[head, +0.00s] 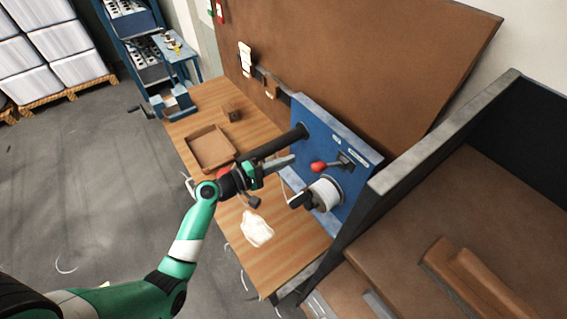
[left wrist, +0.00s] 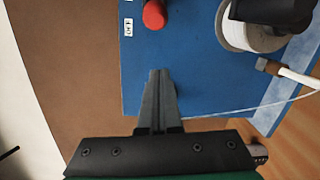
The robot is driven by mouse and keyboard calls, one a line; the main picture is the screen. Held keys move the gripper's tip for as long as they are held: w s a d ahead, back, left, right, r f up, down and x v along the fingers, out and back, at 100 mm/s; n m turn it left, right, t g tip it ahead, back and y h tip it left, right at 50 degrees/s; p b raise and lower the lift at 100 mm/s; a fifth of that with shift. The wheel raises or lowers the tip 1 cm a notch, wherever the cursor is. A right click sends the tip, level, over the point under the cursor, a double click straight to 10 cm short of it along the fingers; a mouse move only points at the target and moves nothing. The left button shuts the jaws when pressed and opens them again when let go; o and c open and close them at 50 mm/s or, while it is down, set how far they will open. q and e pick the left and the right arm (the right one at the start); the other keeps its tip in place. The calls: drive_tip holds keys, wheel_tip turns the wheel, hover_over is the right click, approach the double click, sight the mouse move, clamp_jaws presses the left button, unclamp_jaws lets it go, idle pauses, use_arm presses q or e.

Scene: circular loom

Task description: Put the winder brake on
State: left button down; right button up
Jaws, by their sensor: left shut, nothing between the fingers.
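The winder brake lever has a red knob (head: 318,167) and a dark arm on the blue panel (head: 345,158). In the left wrist view the red knob (left wrist: 154,14) is at the top, beside a small white label (left wrist: 128,27) that appears to read OFF. My left gripper (head: 292,159) is shut and empty, its fingertips pointing at the panel just left of the knob. In the left wrist view its closed fingers (left wrist: 160,73) lie below the knob, with a gap between them. My right gripper is not in view.
A white spool (head: 325,194) with a dark handle sits below the lever, and its thread runs across the panel. A dark bar sticks out above my gripper. A tray (head: 210,149) and a white cloth (head: 257,229) lie on the wooden bench (head: 285,250).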

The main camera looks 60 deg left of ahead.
use_arm(q)
drive_tip(key=w+d+p, duration=0.2)
drive_tip(key=w+d, duration=0.2)
drive_tip(key=shift+w+r, duration=0.15)
drive_tip(key=shift+w, duration=0.25)
drive_tip(key=shift+d+r, duration=0.1)
